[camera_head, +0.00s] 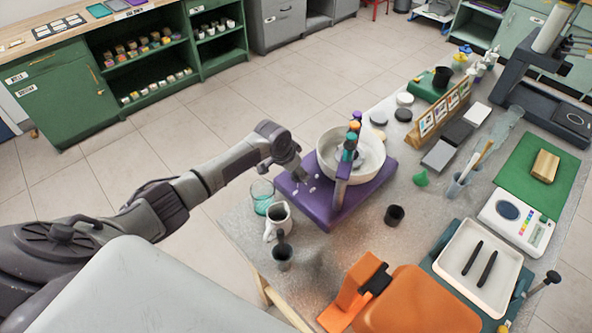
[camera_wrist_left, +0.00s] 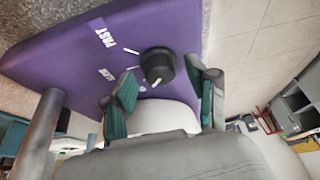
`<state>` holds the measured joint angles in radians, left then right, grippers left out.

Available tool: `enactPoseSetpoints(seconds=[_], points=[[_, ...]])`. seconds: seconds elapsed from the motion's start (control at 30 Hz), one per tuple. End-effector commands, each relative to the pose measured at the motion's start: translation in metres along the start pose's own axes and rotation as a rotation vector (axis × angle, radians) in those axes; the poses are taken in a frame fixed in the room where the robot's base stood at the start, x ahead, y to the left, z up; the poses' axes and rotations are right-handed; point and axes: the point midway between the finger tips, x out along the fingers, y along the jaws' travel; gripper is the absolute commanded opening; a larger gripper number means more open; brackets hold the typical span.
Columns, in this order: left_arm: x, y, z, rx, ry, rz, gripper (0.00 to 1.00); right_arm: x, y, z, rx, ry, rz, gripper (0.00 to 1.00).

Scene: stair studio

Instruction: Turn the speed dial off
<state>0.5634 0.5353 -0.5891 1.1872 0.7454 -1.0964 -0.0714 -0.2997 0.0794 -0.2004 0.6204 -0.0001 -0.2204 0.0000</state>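The speed dial (camera_wrist_left: 157,66) is a round black knob with a pale pointer line, on the purple base (camera_wrist_left: 60,55) of a mixer. White marks and a "FAST" label surround it in the left wrist view. In the head view the purple base (camera_head: 318,207) carries a white bowl (camera_head: 335,148); the dial is hidden behind my gripper there. My left gripper (camera_head: 297,172) is at the base's left side. In the left wrist view its two fingers (camera_wrist_left: 163,74) are apart, one on each side of the dial; contact cannot be told. My right gripper is not in view.
A teal glass (camera_head: 262,196), a white pitcher (camera_head: 278,221) and a dark cup (camera_head: 282,257) stand close to the left arm. A small black cup (camera_head: 394,215) and an orange object (camera_head: 420,305) are nearer the front.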

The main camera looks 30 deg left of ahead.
Motion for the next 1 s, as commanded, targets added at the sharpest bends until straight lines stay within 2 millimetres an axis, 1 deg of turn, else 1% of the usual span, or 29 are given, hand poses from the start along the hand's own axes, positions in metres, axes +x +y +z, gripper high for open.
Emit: enactPoseSetpoints(seconds=[0.23,0.37,0.47,0.7,0.8,0.9,1.0], points=[[-0.001,0.0,0.0,0.001,0.0,0.0,0.59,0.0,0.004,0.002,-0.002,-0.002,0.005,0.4],[-0.011,0.0,-0.001,0.001,0.002,0.0,0.59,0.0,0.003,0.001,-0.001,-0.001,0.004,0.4],[-0.029,-0.001,-0.001,0.003,0.003,-0.002,0.59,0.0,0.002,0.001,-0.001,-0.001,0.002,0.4],[-0.081,-0.001,0.0,0.003,0.003,-0.002,0.59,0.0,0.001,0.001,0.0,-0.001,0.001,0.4],[-0.098,-0.001,0.0,0.002,0.001,-0.002,0.59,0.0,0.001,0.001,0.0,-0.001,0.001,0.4],[-0.11,0.0,0.0,0.001,0.001,0.0,0.59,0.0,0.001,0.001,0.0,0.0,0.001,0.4],[-0.117,-0.001,0.0,0.0,0.0,-0.001,0.59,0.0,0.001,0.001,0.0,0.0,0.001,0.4]])
